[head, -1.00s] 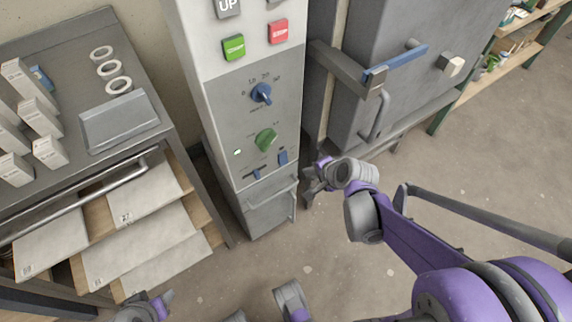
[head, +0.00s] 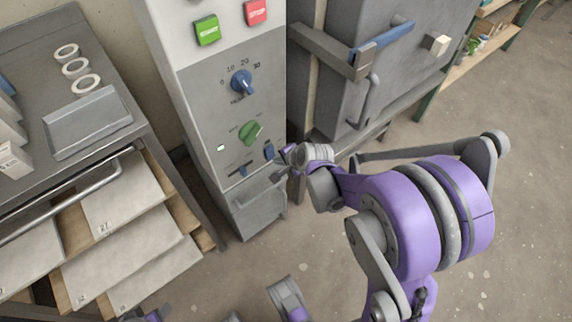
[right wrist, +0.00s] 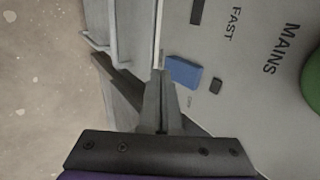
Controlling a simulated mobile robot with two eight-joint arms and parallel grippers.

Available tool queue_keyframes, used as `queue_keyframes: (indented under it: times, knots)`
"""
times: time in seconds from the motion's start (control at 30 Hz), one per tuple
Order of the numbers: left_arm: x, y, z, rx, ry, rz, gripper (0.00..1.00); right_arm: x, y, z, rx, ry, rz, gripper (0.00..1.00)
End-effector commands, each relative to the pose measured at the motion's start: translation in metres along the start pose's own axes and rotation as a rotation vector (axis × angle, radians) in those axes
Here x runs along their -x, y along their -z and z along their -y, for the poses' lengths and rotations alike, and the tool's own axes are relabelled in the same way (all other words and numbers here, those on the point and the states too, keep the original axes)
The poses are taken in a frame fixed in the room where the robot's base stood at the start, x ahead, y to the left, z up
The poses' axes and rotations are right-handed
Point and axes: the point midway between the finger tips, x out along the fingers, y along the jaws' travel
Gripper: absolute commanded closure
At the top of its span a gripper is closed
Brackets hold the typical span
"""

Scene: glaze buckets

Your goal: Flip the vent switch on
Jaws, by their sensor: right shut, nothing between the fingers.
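A grey control panel (head: 205,110) stands in the middle of the head view. Low on its face is a small blue switch (head: 269,151), which also shows in the right wrist view (right wrist: 183,71). Its label is too small to read, so I cannot tell its setting. My right gripper (head: 286,152) is shut and empty, just right of the blue switch. In the right wrist view its fingers (right wrist: 161,88) point up beside the switch, apparently just short of it. A part of my left gripper (head: 155,315) shows at the bottom edge; its fingers are unclear.
A green knob (head: 251,132), a blue dial (head: 242,82) and a slider (head: 242,171) share the panel. A grey kiln-like cabinet (head: 340,85) with a blue-gripped handle (head: 385,40) stands close right. Left is a cart with open drawers (head: 125,200). Floor at lower right is clear.

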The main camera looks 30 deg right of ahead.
Motion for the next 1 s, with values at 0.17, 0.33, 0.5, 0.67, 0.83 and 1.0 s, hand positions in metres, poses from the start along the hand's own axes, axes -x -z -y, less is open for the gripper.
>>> queue_keyframes:
  times: [0.17, 0.33, 0.5, 0.67, 0.83, 1.0]
  knots:
    - [-0.003, -0.001, 0.0, 0.0, 0.0, 0.001, 0.5, -0.009, -0.001, 0.006, 0.001, 0.0, 0.001, 1.0]
    - [-0.002, -0.001, 0.0, 0.0, 0.0, 0.001, 0.5, -0.009, 0.0, 0.007, 0.0, 0.0, 0.0, 1.0]
    - [-0.003, -0.001, 0.0, 0.0, 0.0, 0.001, 0.5, -0.009, 0.0, 0.007, 0.0, 0.002, 0.0, 1.0]
    - [-0.015, -0.004, 0.0, 0.0, 0.0, 0.005, 0.5, -0.019, 0.0, 0.006, -0.001, 0.08, 0.001, 1.0]
    - [-0.011, -0.003, 0.0, 0.0, 0.0, 0.003, 0.5, -0.015, -0.001, 0.009, 0.001, 0.073, 0.002, 1.0]
    - [-0.008, -0.002, 0.0, 0.0, 0.0, 0.003, 0.5, -0.013, -0.001, 0.011, 0.0, 0.074, 0.002, 1.0]
